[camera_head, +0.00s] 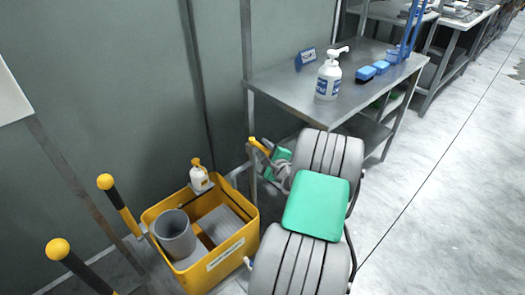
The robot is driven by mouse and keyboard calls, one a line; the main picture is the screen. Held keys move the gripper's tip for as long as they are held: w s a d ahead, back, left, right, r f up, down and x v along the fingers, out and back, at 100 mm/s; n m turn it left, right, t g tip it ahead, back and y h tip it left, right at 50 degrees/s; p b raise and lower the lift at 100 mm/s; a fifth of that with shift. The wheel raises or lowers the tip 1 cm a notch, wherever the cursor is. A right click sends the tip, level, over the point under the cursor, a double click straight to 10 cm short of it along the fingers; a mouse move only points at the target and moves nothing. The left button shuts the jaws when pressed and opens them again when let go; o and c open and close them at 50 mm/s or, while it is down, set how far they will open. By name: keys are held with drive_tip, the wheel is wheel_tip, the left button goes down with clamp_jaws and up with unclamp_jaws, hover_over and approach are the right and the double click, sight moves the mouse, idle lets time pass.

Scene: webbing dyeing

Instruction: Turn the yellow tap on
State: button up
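A small yellow piece (258,144), which looks like the tap's handle, shows beside the left front leg of the metal table, low against the grey wall. My gripper (271,165) is just below and to the right of it, partly hidden by my grey and green arm. The gripper is close to the yellow piece; whether they touch cannot be told. The gap between the fingers is not clear, and the tap's body and spout are not clearly visible.
The metal table (285,88) carries a white pump bottle (328,79) and blue blocks (366,73). Floor is clear at right.

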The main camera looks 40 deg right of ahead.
drive_tip(key=shift+w+d+f, duration=0.15)
drive_tip(key=shift+w, duration=0.4)
clamp_jaws()
idle(1.0)
